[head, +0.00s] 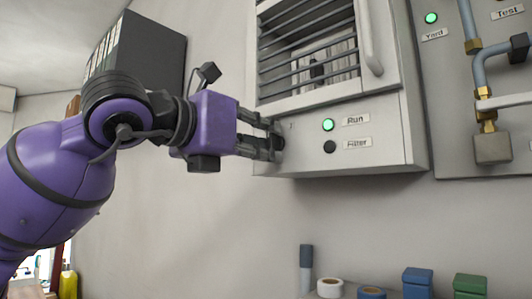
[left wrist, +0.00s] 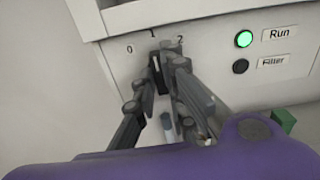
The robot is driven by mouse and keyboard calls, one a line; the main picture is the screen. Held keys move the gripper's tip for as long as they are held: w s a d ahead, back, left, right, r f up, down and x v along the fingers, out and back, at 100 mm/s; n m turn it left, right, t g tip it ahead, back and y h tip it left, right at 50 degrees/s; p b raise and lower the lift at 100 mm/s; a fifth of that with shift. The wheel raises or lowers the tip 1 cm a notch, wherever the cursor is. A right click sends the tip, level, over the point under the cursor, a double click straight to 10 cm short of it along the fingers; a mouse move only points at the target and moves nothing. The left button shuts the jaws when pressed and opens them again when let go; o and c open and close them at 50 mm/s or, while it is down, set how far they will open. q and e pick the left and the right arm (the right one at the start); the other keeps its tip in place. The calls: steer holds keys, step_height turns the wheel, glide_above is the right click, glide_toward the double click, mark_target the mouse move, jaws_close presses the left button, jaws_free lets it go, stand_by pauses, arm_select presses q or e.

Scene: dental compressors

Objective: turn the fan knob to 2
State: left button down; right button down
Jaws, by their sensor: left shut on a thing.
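The fan knob (left wrist: 156,74) is a small dark knob with a pale pointer mark, low on the front of a pale grey cabinet (head: 375,115). The marks 0, 1 and 2 sit above it in the left wrist view. The pale mark looks close to upright, roughly toward 1, but the fingers partly cover the knob. My left gripper (head: 273,143) reaches in from the left and is shut on the knob. Its fingers also show in the left wrist view (left wrist: 163,76), on either side of the knob. In the head view the fingers hide the knob. My right gripper is not in view.
Right of the knob are a lit green Run light (head: 328,125) and a dark Filter light (head: 330,147). A barred vent (head: 305,45) and a handle (head: 369,40) are above. A pipe panel (head: 460,120) stands at right. Tape rolls and small boxes (head: 417,283) lie below.

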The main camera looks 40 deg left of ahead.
arm_select(q)
steer(key=m+b, duration=0.1)
steer(key=m, duration=0.3)
steer(key=shift+m+b, duration=0.3)
steer(key=shift+b, duration=0.05)
steer(key=shift+a+r+m+b, duration=0.1)
steer(key=shift+m+b, duration=0.5)
steer(key=shift+m, duration=1.7)
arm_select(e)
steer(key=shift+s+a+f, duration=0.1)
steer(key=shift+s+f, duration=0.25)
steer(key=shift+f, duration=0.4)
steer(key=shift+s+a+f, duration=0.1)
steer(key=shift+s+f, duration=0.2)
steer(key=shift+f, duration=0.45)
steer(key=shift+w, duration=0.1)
arm_select(q)
steer(key=c, duration=1.8)
jaws_free()
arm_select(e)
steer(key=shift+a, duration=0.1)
arm_select(q)
steer(key=s, duration=1.2)
steer(key=shift+a, duration=0.45)
